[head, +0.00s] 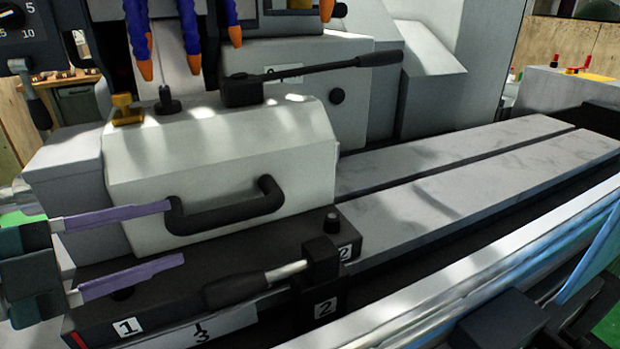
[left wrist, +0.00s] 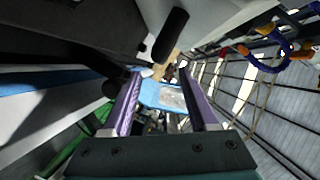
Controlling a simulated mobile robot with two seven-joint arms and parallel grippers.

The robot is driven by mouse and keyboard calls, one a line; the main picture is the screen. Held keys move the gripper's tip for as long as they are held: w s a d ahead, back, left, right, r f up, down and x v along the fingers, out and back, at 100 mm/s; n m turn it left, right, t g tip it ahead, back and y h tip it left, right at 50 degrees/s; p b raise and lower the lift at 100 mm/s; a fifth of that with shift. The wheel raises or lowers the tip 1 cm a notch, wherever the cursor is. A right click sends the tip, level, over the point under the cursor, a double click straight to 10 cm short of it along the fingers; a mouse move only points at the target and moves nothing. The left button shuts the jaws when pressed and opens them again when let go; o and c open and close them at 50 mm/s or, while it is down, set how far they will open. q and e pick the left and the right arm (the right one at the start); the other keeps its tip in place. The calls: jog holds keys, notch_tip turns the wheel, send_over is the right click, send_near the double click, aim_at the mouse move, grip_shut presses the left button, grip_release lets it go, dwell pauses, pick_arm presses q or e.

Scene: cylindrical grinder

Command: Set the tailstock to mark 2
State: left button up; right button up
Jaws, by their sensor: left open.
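The tailstock (head: 225,165) is a pale grey housing with a black bar handle (head: 230,210) on its front. It stands on a dark base (head: 170,305) bearing labels 1 and 3. A lever with a black grip (head: 235,290) and silver rod lies along the base front. My left gripper (head: 177,233) is open and empty; its purple upper finger tip is near the handle's left end. In the left wrist view (left wrist: 160,88), a dark bar handle (left wrist: 171,35) lies above the fingers.
The grey table ways (head: 470,180) stretch clear to the right of the tailstock. Orange-tipped blue hoses (head: 190,40) hang above. A bright rail (head: 450,285) runs along the front.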

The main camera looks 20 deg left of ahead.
aim_at(205, 222)
pick_arm(q)
jog(key=b+x, duration=0.1)
jog(key=x, duration=0.8)
jog(key=shift+w+b, duration=0.15)
jog(key=shift+b, duration=0.25)
jog(key=shift+c, duration=0.3)
grip_shut()
dwell(0.7)
